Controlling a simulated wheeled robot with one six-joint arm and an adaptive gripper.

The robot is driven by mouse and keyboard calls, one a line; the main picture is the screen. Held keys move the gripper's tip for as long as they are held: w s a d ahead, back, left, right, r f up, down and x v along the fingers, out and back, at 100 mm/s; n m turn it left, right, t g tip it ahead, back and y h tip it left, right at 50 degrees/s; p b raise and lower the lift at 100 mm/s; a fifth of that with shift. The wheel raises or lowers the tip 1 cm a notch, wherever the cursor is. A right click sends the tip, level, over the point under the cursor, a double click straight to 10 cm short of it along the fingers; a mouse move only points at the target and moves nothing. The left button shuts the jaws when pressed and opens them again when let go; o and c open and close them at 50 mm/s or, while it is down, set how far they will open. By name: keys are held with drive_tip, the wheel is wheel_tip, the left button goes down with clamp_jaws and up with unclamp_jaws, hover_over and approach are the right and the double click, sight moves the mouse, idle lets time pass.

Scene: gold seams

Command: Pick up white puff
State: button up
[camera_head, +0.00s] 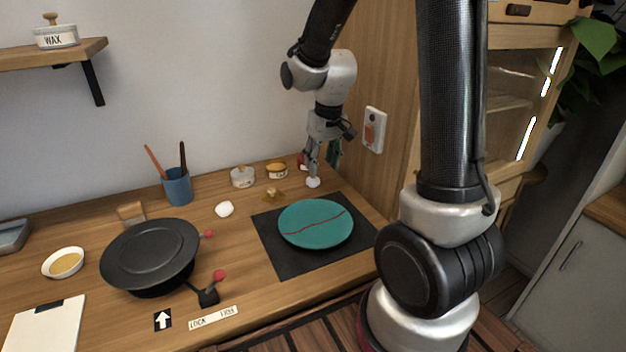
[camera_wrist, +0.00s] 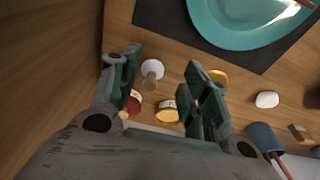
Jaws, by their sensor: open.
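My gripper (camera_head: 321,178) hangs over the back right of the wooden table, jaws open and pointing down. In the wrist view my gripper (camera_wrist: 163,65) has its two green-padded fingers apart. A round white puff with a tan handle (camera_wrist: 152,69) shows between them, nearer the left finger; whether they touch is unclear. In the head view the white puff (camera_head: 313,183) is just below the fingertips, its handle hidden by the gripper. A second, plain white lump (camera_head: 224,209) lies further left on the table; it shows at right in the wrist view (camera_wrist: 267,99).
A teal plate with a red seam (camera_head: 305,232) lies on a black mat (camera_head: 268,240) in front. Small jars (camera_head: 277,171) (camera_head: 242,177), a gold piece (camera_head: 273,193) and a red item (camera_head: 303,160) stand close by. A blue brush cup (camera_head: 178,187) and black pan-like device (camera_head: 150,255) are left.

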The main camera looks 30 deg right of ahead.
drive_tip(key=shift+t, duration=0.7)
drive_tip(key=w+f, duration=0.5)
drive_tip(key=f, duration=0.1)
drive_tip(key=shift+w, duration=0.25)
drive_tip(key=c, duration=0.6)
